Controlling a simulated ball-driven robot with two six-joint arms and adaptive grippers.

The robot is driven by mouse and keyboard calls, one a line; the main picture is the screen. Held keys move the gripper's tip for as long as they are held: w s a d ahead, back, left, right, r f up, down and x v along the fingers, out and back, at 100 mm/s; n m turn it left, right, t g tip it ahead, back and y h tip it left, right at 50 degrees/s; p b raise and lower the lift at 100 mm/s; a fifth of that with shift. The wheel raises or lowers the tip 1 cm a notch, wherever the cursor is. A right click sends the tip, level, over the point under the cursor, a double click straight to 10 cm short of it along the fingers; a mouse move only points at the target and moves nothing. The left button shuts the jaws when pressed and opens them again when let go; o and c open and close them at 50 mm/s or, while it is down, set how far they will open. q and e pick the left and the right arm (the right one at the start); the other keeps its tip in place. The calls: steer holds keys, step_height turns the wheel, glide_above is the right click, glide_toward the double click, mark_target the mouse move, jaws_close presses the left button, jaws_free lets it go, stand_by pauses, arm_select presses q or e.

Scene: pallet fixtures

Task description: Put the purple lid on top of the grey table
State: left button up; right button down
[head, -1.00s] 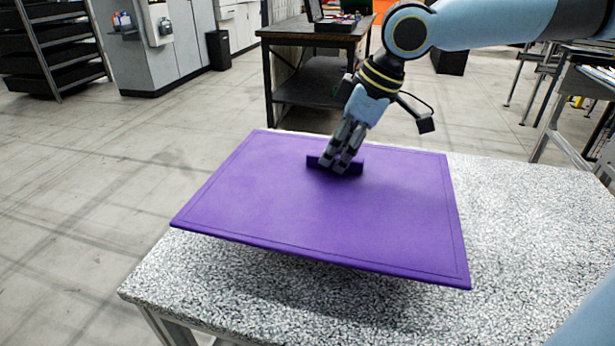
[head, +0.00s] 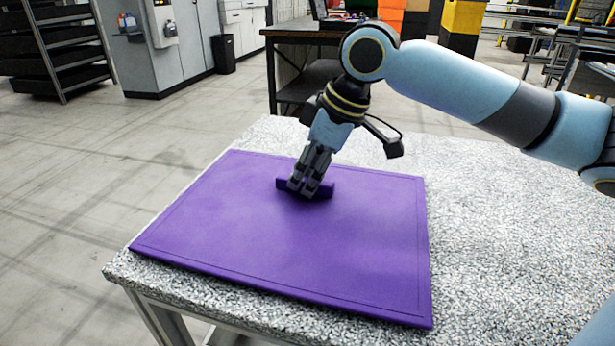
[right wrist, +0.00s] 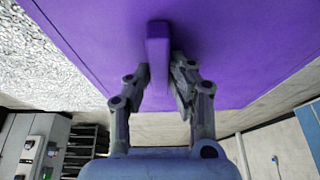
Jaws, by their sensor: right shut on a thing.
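The purple lid (head: 300,245) is a wide flat panel with a raised bar handle in its middle. It lies flat on or just above the speckled grey table (head: 510,240); I cannot tell whether it touches all over. Its left corner is at the table's left edge. My right gripper (head: 305,190) is shut on the lid's handle. In the right wrist view, the two fingers (right wrist: 160,95) are on either side of the handle (right wrist: 158,45). My left gripper is not in view.
The right side of the grey table is bare. A dark workbench (head: 290,70) stands behind it. A black shelf rack (head: 65,50) and grey cabinets (head: 165,50) stand at the back left. Open floor lies to the left.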

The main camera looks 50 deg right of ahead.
steer(key=shift+r, duration=0.1)
steer(key=c, duration=1.2)
jaws_free()
steer(key=p+v, duration=0.8)
steer(key=v, duration=0.4)
